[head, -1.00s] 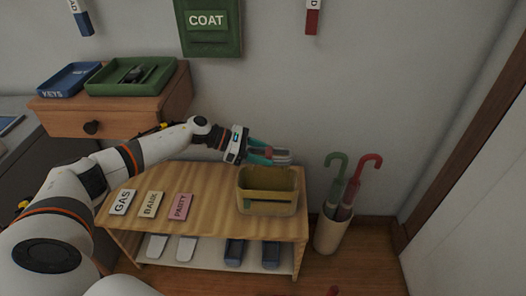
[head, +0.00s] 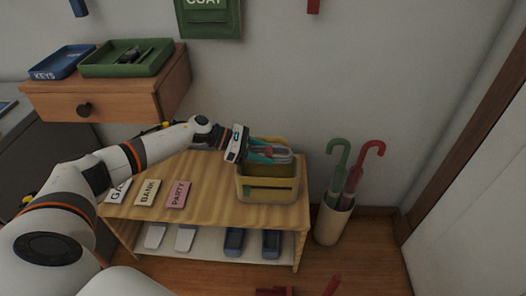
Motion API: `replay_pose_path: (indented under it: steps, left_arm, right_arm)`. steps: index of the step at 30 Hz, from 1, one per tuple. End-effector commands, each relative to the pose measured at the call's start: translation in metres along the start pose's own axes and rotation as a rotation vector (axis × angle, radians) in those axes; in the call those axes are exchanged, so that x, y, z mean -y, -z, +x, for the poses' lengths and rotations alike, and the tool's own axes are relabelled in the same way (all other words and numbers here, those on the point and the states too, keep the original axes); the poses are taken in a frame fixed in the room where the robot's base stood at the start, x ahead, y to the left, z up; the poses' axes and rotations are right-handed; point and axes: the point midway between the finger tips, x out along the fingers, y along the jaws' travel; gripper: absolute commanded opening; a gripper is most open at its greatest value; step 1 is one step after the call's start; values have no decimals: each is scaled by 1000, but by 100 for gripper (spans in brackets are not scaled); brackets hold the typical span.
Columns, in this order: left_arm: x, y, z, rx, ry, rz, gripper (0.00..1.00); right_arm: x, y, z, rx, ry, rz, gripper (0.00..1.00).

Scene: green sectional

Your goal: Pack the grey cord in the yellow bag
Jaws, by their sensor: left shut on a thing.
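The yellow bag (head: 285,184) stands open-topped on the right end of the wooden bench, with a dark green strip on its front. My left gripper (head: 270,153) reaches over from the left, its teal fingers at the bag's open top, towards the back rim. It is shut on the grey cord (head: 282,152), a small grey shape between and beyond the fingers. The fingers hide part of the cord, and I cannot tell how far it is below the rim. My right gripper is not in view.
The bench (head: 215,205) carries GAS, BANK and PARTY (head: 178,194) cards, with shoes on its lower shelf. An umbrella stand (head: 333,222) with green and red umbrellas is right of it. A drawer unit (head: 120,98) with blue and green trays is behind left.

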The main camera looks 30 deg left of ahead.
Motion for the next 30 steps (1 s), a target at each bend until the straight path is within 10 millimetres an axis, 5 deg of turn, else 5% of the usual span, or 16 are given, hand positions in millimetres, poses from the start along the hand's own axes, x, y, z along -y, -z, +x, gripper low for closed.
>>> replay_pose_path:
  steps: [14,15,18,24,27,30]
  left_arm:
    - [0,-5,2,-1,0,1,22]
    - [0,-5,2,-1,0,1,52]
    - [0,-5,2,-1,0,1,68]
    - [0,-5,2,-1,0,1,71]
    - [0,-5,2,0,0,1,84]
    - [0,-5,2,0,0,1,85]
  right_arm:
    - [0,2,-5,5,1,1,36]
    - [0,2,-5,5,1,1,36]
    - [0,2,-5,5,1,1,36]
    - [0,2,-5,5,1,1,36]
    - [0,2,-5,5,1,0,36]
    - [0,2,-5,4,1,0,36]
